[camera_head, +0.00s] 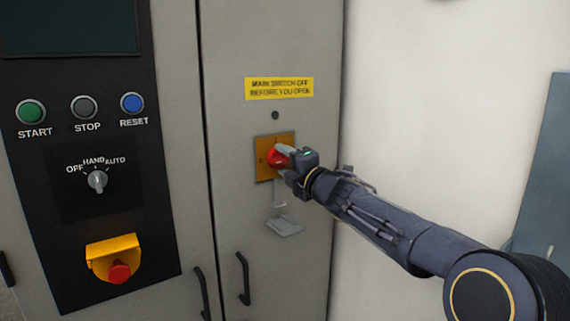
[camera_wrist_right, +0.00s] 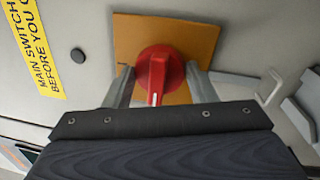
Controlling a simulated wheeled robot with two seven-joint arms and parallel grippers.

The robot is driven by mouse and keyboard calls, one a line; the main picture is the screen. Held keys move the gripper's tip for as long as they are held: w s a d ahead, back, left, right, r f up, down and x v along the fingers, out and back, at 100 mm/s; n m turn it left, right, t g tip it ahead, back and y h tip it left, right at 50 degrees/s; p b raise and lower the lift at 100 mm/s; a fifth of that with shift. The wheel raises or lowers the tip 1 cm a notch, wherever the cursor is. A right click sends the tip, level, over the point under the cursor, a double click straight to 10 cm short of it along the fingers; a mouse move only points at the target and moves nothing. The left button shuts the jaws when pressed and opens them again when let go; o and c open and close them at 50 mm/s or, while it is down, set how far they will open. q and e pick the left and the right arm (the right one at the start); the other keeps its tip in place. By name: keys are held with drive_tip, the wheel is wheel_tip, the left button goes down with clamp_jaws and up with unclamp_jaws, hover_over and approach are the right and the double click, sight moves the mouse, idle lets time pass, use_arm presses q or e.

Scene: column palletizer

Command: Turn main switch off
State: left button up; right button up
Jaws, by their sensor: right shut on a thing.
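The main switch is a red rotary knob (camera_head: 274,156) on a yellow-orange square plate (camera_head: 262,170), set in the grey cabinet door under a yellow label reading "MAIN SWITCH OFF BEFORE YOU OPEN" (camera_head: 279,88). My right gripper (camera_head: 284,156) is at the knob. In the right wrist view the red knob (camera_wrist_right: 160,70) sits between the two fingers of the right gripper (camera_wrist_right: 158,86), one on each side. A white mark on the knob points toward the gripper's palm. The gripper is shut on the knob. My left gripper is not in view.
A grey hasp-like bracket (camera_head: 284,226) hangs below the switch plate. Door handles (camera_head: 243,278) are lower left. A black panel with START, STOP and RESET buttons, a selector (camera_head: 97,181) and a red emergency button (camera_head: 119,272) is at left. A plain pale wall (camera_head: 430,110) is at right.

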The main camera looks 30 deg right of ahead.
idle(0.4)
drive_tip(key=o, duration=1)
drive_tip(key=s, duration=0.5)
drive_tip(key=s+f+b, duration=0.1)
drive_tip(key=s, duration=0.1)
drive_tip(key=shift+s+d, duration=0.3)
drive_tip(key=shift+s, duration=0.05)
